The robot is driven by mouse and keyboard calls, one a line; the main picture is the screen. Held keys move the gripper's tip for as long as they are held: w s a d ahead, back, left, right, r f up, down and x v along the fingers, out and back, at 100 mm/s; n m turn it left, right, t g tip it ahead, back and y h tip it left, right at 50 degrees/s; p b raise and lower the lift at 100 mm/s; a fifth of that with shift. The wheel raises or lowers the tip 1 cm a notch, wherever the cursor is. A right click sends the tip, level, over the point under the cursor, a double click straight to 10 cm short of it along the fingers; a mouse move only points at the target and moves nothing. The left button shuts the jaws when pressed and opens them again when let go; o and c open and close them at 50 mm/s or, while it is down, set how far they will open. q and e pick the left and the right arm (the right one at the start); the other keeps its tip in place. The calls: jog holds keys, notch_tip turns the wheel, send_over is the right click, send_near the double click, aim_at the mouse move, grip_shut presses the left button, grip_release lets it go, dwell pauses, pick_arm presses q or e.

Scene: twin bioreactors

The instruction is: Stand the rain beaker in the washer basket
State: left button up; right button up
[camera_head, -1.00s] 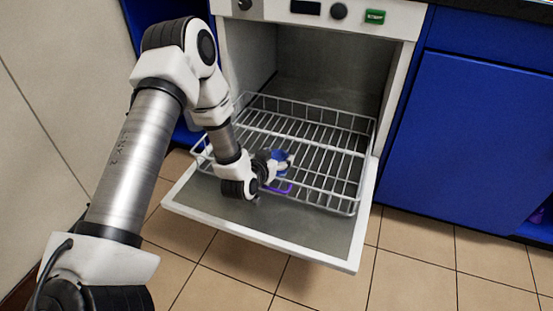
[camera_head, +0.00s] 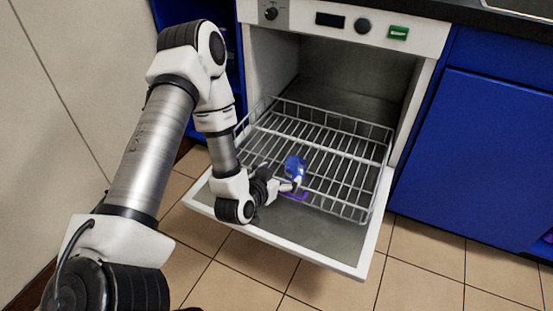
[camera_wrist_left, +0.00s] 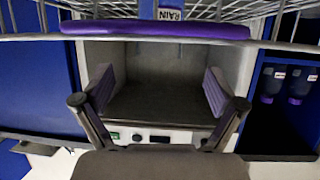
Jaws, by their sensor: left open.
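The blue rain beaker (camera_head: 295,167) stands in the wire washer basket (camera_head: 345,215), just behind its front rim, and looks upright. In the left wrist view only a blue part of it with a white RAIN label (camera_wrist_left: 170,14) shows at the top edge; the rest is cut off. My left gripper (camera_head: 288,186) is at the front of the basket, beside the beaker on its near left side. Its fingers (camera_wrist_left: 162,95) are spread with nothing between them. A purple strip (camera_head: 294,196) marks the front rim; it also shows in the left wrist view (camera_wrist_left: 155,30).
The basket sits on the lowered washer door (camera_head: 335,242), partly outside the open chamber (camera_head: 345,80). The rest of the basket looks empty. Blue cabinets (camera_head: 475,150) stand to the right. In the left wrist view, labelled bottles (camera_wrist_left: 300,85) stand on a shelf.

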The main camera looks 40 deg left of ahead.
pick_arm(q)
jog(key=shift+v, duration=1.2)
jog(key=s+d+f+g, duration=0.2)
jog(key=f, duration=0.1)
jog(key=s+d+f+g+h, duration=0.1)
jog(key=s+d+f, duration=0.1)
jog(key=s+f, duration=0.1)
jog(key=s+d+f+m+g+h, duration=0.1)
jog(key=s+d+f+g, duration=0.1)
jog(key=d+f, duration=0.1)
jog(key=shift+s+f+g, duration=0.15)
jog(key=shift+f+g, duration=0.15)
jog(key=shift+f, duration=0.25)
jog(key=s+d+f+g, duration=0.2)
jog(key=s+f+g, duration=0.1)
jog(key=s, duration=0.5)
jog(key=s+d+f+g, duration=0.2)
jog(key=s+f+g, duration=0.1)
jog(key=s+g, duration=0.2)
jog(key=s, duration=0.2)
jog(key=shift+s+d+f, duration=0.25)
jog(key=shift+s+f, duration=0.1)
jog(key=shift+f, duration=0.05)
